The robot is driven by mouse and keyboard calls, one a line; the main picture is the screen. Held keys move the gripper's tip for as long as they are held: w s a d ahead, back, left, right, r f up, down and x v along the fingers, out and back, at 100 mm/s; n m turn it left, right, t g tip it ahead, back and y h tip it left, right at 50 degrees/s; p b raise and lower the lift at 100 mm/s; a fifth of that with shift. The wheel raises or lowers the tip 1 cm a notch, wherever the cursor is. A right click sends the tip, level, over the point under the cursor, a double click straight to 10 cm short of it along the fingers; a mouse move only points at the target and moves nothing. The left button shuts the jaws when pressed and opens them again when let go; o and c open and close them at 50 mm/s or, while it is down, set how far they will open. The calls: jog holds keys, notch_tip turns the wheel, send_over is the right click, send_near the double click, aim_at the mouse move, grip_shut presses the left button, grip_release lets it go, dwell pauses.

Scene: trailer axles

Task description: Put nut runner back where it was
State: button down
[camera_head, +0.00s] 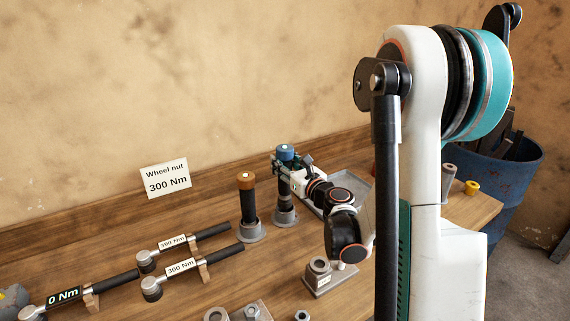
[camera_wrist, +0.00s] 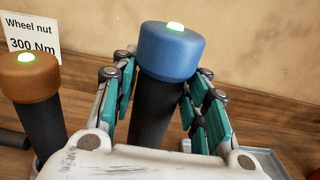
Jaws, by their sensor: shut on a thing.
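A nut runner with a blue cap (camera_head: 286,150) and dark body stands upright at the back of the bench. Its lower end meets a grey round holder (camera_head: 284,218); I cannot tell whether it is fully seated. My gripper (camera_head: 287,172) is shut around its upper body, just under the cap. In the wrist view the blue cap (camera_wrist: 172,52) with a lit green top rises between the teal fingers of my gripper (camera_wrist: 164,85). A second nut runner with an orange-brown cap (camera_head: 246,181) stands in its own grey holder (camera_head: 248,232) to the left.
Torque wrenches (camera_head: 180,266) lie on stands at left, one displaying 0 Nm (camera_head: 63,298). A sign (camera_head: 166,179) reads "Wheel nut 300 Nm". A grey tray (camera_head: 352,182) lies behind my wrist. A grey socket block (camera_head: 320,276) and loose parts sit in front. A blue barrel (camera_head: 490,190) stands right.

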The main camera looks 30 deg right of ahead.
jog(key=shift+f+b, duration=0.35)
jog(key=shift+f, duration=0.05)
jog(key=c, duration=0.9)
grip_release()
jog(key=shift+c, duration=0.2)
jog(key=shift+r, duration=0.1)
jog(key=shift+r+p, duration=0.45)
jog(key=shift+p, duration=0.15)
jog(key=shift+s+r+p, duration=0.2)
jog(key=shift+r+p, duration=0.1)
jog(key=shift+p, duration=0.05)
jog(key=s, duration=1.1)
jog(key=shift+s+d+f, duration=0.2)
jog(key=shift+s, duration=0.15)
